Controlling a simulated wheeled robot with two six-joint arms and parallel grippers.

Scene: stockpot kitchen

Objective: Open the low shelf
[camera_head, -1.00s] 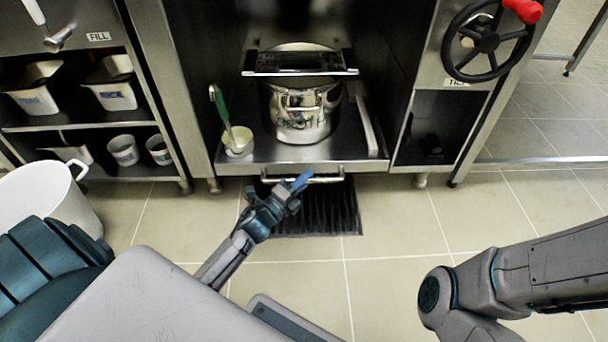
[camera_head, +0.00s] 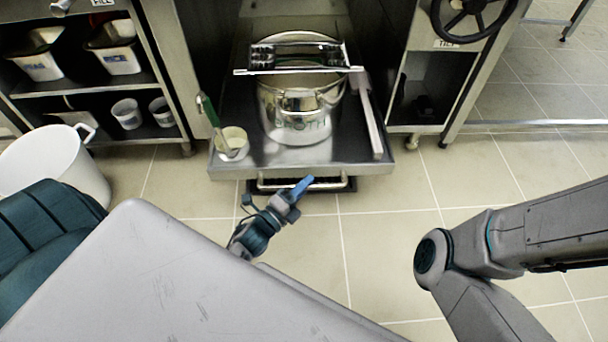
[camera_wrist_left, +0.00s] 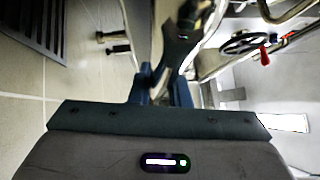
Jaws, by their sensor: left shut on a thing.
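The low shelf (camera_head: 350,152) is a steel tray that juts out of its bay between the cabinets, with a bar handle (camera_head: 333,183) along its front. My left gripper (camera_head: 301,187) has blue fingertips and is shut on the handle. Its blue fingers also show in the left wrist view (camera_wrist_left: 160,90), where the grip itself is dark and hard to make out. On the shelf stand a shiny steel stockpot (camera_head: 296,118) and a small white pot (camera_head: 233,142) with a green-handled ladle (camera_head: 211,112). My right arm shows at the right; its gripper is out of frame.
A large white pot (camera_head: 50,165) stands on the floor at the left. Side shelves at the left hold white containers (camera_head: 122,58) and cups (camera_head: 127,113). A black handwheel (camera_head: 470,12) is at the upper right. The tiled floor in front is clear.

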